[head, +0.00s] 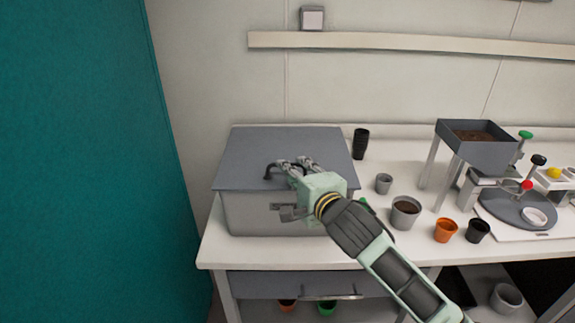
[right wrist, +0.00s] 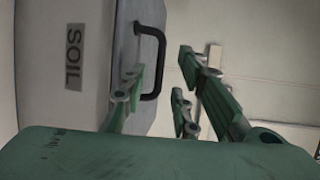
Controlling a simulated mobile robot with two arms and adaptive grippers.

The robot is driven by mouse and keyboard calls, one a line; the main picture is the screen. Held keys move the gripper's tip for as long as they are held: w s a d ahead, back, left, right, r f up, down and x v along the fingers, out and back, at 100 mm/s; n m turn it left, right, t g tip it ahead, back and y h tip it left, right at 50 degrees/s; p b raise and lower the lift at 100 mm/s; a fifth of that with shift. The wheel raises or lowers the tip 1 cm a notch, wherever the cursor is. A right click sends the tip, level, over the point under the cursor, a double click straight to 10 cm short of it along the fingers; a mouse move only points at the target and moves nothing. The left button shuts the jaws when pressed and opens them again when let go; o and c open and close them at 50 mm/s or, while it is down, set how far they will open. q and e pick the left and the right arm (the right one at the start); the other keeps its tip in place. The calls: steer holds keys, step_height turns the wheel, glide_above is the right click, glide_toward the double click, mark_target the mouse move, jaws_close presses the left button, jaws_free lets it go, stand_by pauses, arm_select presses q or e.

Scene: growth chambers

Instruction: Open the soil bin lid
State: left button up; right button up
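The soil bin (head: 245,213) is a grey box at the left end of the bench. Its dark grey lid (head: 290,145) lies flat on top, closed. A black bar handle (head: 270,168) stands on the lid near its front left. My right gripper (head: 297,165) is over the lid beside the handle. In the right wrist view, its fingers (right wrist: 160,85) are spread apart, and the handle (right wrist: 161,60) appears between them; contact cannot be told. The bin's SOIL label (right wrist: 74,56) also shows there. My left gripper is not in view.
Black stacked pots (head: 360,143) stand just right of the bin. Grey pots, an orange pot (head: 445,230), a soil tray on legs (head: 478,155) and a round grey plate (head: 512,210) are farther right. A teal panel (head: 80,160) is at the left.

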steer(key=shift+p+x, duration=0.4)
steer(key=shift+x, duration=1.85)
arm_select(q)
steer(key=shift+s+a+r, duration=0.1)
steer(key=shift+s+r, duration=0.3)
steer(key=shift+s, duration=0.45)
arm_select(e)
jaws_close()
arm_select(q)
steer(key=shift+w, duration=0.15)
